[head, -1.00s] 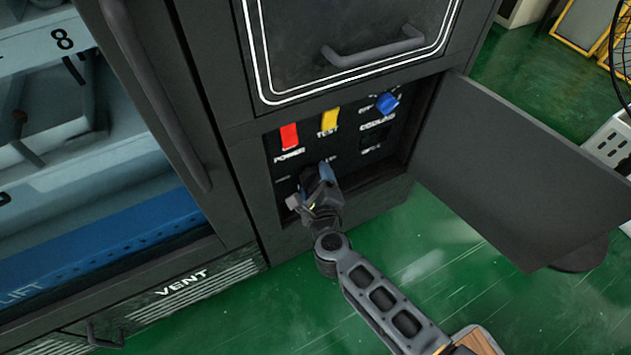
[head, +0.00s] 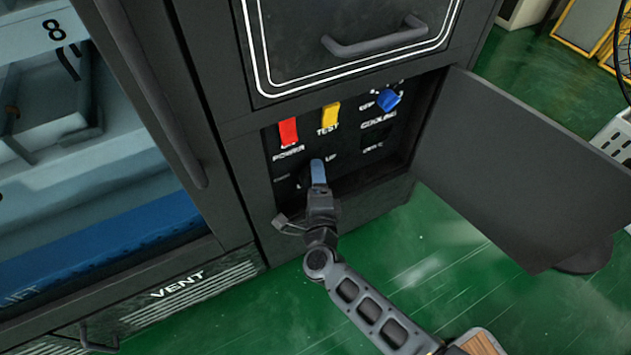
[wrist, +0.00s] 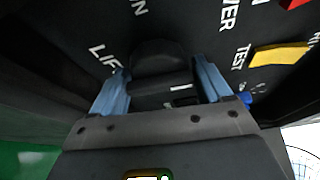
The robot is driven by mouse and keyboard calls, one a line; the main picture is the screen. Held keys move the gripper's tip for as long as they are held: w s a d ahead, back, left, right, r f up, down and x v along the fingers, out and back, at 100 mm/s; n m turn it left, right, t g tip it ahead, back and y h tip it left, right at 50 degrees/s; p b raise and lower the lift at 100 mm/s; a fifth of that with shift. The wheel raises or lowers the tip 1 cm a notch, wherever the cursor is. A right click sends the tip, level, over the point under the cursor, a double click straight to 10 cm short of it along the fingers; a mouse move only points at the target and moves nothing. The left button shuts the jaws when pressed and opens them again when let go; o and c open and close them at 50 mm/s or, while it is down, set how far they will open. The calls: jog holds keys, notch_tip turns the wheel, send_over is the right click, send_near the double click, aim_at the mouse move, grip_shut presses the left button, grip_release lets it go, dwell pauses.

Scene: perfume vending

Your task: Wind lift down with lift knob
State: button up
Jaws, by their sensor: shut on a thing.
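The lift knob (wrist: 160,62) is dark and round with a raised grip bar, next to a partly hidden LIFT label in the wrist view. My gripper (wrist: 158,88) has its blue fingers on either side of the bar, shut on it. In the head view my gripper (head: 318,173) reaches into the control recess low in the machine and hides the knob. The blue lift (head: 105,245) lies low behind the glass at the left.
Above my gripper are a red power switch (head: 288,132), a yellow test switch (head: 330,116) and a blue knob (head: 388,99). The open panel door (head: 520,170) stands out to the right. A vertical door handle (head: 150,95) is at the left. Green floor is clear in front.

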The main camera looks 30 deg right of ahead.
dwell(0.4)
jog(key=o, duration=1)
jog(key=p+v, duration=0.1)
jog(key=v, duration=0.7)
jog(key=shift+p, duration=0.35)
jog(key=s+r+n+y, duration=0.1)
jog(key=s+r+n, duration=0.25)
jog(key=s, duration=0.25)
jog(key=s+r+n+t+y, duration=0.1)
jog(key=s+r+n+y, duration=0.1)
jog(key=s+n, duration=0.35)
jog(key=s+r+n+y, duration=0.1)
jog(key=s+r+n, duration=0.15)
jog(key=s, duration=0.55)
jog(key=s+d+r+n+g+y, duration=0.3)
jog(key=s+r+n, duration=0.9)
jog(key=s+r, duration=0.3)
notch_tip(320, 180, up, 23)
jog(key=w+p, duration=0.1)
jog(key=p, duration=2.1)
jog(key=shift+p, duration=0.35)
